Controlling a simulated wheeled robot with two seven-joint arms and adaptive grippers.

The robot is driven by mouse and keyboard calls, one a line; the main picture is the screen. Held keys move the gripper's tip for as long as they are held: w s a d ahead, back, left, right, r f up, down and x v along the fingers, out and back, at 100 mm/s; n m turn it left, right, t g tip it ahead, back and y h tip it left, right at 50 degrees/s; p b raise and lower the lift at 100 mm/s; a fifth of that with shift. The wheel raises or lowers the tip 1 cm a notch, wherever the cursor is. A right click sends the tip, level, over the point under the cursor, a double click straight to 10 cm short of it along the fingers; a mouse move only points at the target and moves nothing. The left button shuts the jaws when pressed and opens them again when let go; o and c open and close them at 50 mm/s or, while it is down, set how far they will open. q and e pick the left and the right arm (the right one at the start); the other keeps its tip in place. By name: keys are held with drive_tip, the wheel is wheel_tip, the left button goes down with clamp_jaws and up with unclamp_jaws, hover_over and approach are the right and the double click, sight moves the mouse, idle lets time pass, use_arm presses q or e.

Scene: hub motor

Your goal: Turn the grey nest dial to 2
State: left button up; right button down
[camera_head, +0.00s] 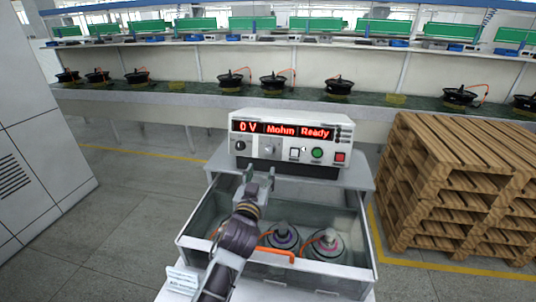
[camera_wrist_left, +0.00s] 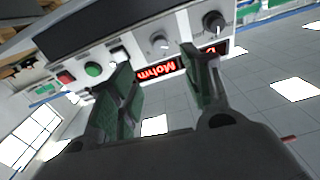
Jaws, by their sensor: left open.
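The tester (camera_head: 285,135) is a white box with red readouts "0 V", "Mohm" and "Ready". The grey dial (camera_head: 270,148) sits on its front face, between a black dial (camera_head: 240,146) and a white switch (camera_head: 294,154). My left gripper (camera_head: 260,174) is open just below and in front of the grey dial, not touching it. In the left wrist view the panel appears upside down, with the grey dial (camera_wrist_left: 158,41) beyond the gap between the open fingers (camera_wrist_left: 155,62). The dial's markings are too small to read. My right gripper is out of view.
Green (camera_head: 317,153) and red (camera_head: 340,157) buttons sit right of the switch. Below is an open clear-walled drawer (camera_head: 360,255) holding two hub motors (camera_head: 324,246). Wooden pallets (camera_head: 455,190) stand at right, a workbench (camera_head: 180,97) behind. A white cabinet (camera_head: 35,130) stands at left.

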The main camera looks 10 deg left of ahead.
sight(269, 151)
use_arm(q)
drive_tip(key=w+p, duration=0.1)
drive_tip(key=w, duration=0.8)
drive_tip(key=shift+w+a, duration=0.1)
drive_tip(key=shift+w, duration=1.95)
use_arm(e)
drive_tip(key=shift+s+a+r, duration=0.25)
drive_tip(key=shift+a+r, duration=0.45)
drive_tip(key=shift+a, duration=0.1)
use_arm(q)
drive_tip(key=c, duration=1)
drive_tip(key=shift+c, duration=0.2)
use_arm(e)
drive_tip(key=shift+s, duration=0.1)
